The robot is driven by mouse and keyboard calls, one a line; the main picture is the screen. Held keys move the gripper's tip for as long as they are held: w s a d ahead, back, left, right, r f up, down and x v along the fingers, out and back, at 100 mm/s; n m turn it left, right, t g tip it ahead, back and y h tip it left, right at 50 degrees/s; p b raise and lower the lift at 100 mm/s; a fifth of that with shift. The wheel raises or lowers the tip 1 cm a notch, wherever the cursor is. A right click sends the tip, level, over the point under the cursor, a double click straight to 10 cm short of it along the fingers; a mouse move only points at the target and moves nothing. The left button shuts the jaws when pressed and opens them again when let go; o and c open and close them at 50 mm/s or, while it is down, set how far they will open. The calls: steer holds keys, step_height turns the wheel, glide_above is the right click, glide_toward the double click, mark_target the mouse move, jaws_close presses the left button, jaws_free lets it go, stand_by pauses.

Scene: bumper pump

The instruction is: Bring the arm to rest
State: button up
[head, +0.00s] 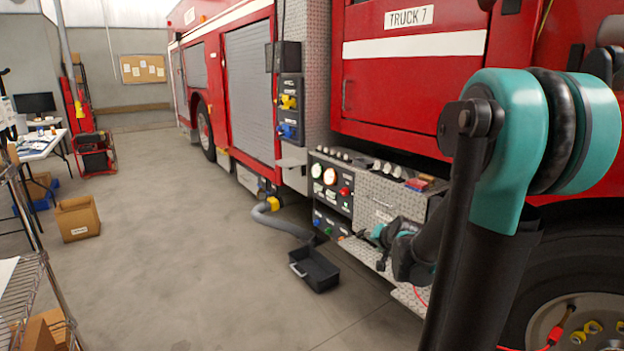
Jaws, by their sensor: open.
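My teal and black arm fills the right side of the head view, bent, with its far end reaching down toward the front bumper of the fire truck. My gripper (378,252) is small and dark at that end, in front of the diamond-plate bumper box (388,195). Its jaws are open, and I see nothing held between them. Part of the wrist is hidden behind my own arm link. I cannot tell whether the gripper touches the bumper.
The red truck (415,75) stands close along the right. A pump panel (331,185) with lit gauges is left of the gripper. A black open bin (315,270) and a grey hose (277,220) lie on the floor. A wire shelf (42,290) stands at left. The middle floor is clear.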

steer(key=s+f+n+g+h, duration=0.1)
steer(key=s+f+n+g, duration=0.1)
steer(key=s, duration=1)
steer(key=s+f+n+g+h, duration=0.1)
steer(key=s+f+n+g, duration=0.2)
steer(key=s+f, duration=0.4)
steer(key=s+g, duration=0.1)
steer(key=s, duration=0.5)
steer(key=shift+s+d+f+n, duration=0.15)
steer(key=shift+s+f+n, duration=0.15)
